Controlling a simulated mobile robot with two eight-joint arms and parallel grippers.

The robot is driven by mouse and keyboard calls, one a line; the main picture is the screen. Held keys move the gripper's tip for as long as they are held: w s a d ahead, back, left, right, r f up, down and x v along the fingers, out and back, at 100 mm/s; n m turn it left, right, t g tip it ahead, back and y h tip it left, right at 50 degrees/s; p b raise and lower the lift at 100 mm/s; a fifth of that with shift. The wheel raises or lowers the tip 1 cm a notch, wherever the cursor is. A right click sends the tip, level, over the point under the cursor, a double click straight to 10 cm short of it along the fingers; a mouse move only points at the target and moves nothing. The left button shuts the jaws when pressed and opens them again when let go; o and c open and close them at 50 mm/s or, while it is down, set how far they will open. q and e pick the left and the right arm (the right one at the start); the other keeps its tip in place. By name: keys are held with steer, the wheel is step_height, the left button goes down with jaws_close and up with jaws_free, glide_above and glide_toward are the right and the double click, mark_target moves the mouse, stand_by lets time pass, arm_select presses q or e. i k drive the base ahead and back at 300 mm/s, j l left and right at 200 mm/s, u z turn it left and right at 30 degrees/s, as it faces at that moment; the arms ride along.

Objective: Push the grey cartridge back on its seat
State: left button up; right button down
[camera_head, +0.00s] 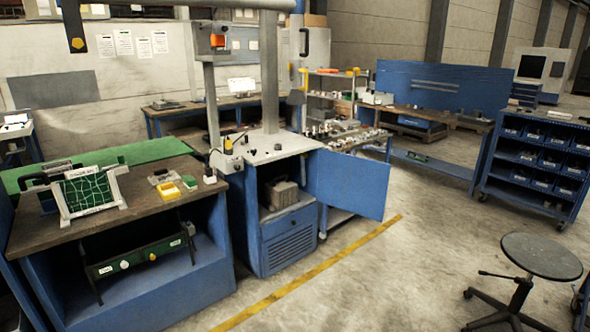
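Neither of my grippers shows in the head view. I cannot pick out the grey cartridge or its seat for certain. A grey-brown boxy unit (283,194) sits inside the open blue cabinet (276,238) in the middle; I cannot tell whether it is the cartridge. Small grey and dark parts lie on the cabinet's pale top (262,156), too small to make out.
The cabinet's blue door (346,184) stands open to the right. A round stool (541,256) and bin rack (540,160) stand at right. The middle floor is clear.

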mark_target(281, 193)
steer(key=i, duration=2.25)
steer(key=i+l+u, duration=0.1)
steer(key=i, duration=1)
steer(key=i+l, duration=0.1)
steer(key=i, duration=1.05)
